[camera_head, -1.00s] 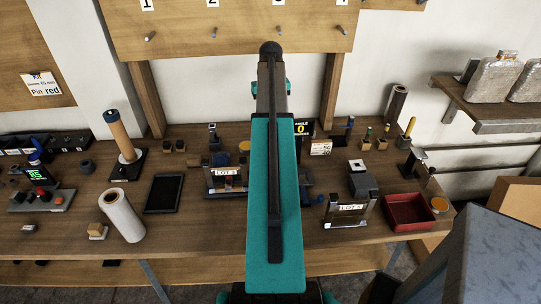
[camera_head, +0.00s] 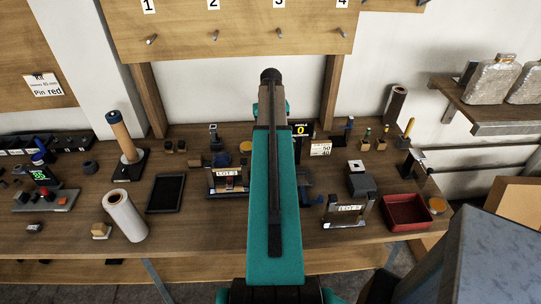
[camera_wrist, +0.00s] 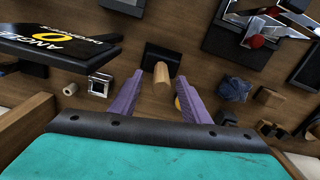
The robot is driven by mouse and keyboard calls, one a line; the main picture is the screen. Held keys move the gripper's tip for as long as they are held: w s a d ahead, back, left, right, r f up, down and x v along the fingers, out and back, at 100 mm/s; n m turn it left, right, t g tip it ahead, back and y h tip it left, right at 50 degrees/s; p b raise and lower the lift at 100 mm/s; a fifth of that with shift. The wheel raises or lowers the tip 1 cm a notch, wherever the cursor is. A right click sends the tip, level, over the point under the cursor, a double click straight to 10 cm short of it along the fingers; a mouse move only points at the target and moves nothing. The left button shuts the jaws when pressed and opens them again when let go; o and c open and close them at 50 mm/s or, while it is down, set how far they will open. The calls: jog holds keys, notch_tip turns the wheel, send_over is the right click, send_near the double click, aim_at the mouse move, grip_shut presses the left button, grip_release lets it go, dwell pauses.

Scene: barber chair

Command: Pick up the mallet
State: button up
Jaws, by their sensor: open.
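In the wrist view, my gripper (camera_wrist: 158,82) shows two purple fingers spread apart with nothing clamped between them. A light wooden handle-like piece (camera_wrist: 161,73) appears between the fingertips, beside or on a dark block (camera_wrist: 163,55). This may be the mallet, but I cannot tell for certain, nor whether the fingers touch it. In the head view my arm covers the middle of the bench, and the gripper and this piece are hidden behind it.
The wooden bench (camera_head: 75,232) holds a LOT 3 stand (camera_head: 228,175), a second LOT stand (camera_head: 350,212), a red tray (camera_head: 408,212), a white roll (camera_head: 125,213) and a black tablet-like panel (camera_head: 165,193). In the wrist view, a dark "ANGLE" sign (camera_wrist: 60,38) and a small metal block (camera_wrist: 100,84) lie left of the fingers.

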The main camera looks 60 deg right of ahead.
jog(key=shift+f, duration=0.15)
jog(key=shift+a+f+p, duration=0.1)
jog(key=shift+f+p, duration=0.95)
jog(key=shift+f, duration=0.05)
jog(key=shift+f+p, duration=0.4)
jog(key=shift+f, duration=0.95)
grip_shut()
jog(key=shift+r, duration=0.2)
jog(key=shift+r+b, duration=1.8)
jog(key=shift+r, duration=3.05)
